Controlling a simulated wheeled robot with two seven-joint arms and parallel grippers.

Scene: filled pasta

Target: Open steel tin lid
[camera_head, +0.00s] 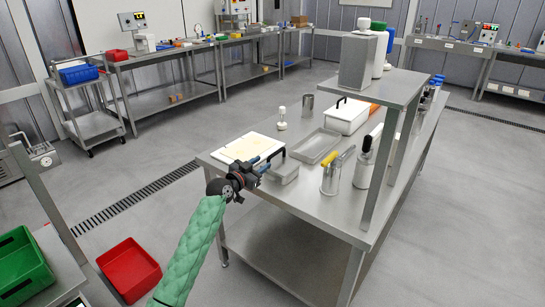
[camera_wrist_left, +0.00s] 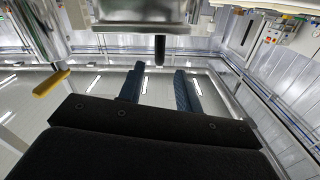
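The steel tin (camera_head: 284,174) is a small rectangular box near the front left edge of the steel table. A black handle (camera_head: 276,154) rises at its near left side; I cannot tell if the lid is seated. My left gripper (camera_head: 266,162), with blue fingers, is just left of the tin, close to the handle. In the left wrist view the fingers (camera_wrist_left: 158,84) are apart with nothing between their tips. The black handle (camera_wrist_left: 160,50) shows beyond them, roughly in line with the gap, below the tin's steel side (camera_wrist_left: 140,10). My right gripper is not in view.
A pale board (camera_head: 246,147) lies left of the tin. A shallow steel tray (camera_head: 315,146) is behind it. A steel holder (camera_head: 330,183) with a yellow-handled tool stands to the right. A white lidded box (camera_head: 346,116) is farther back. A raised shelf (camera_head: 385,87) limits room at right.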

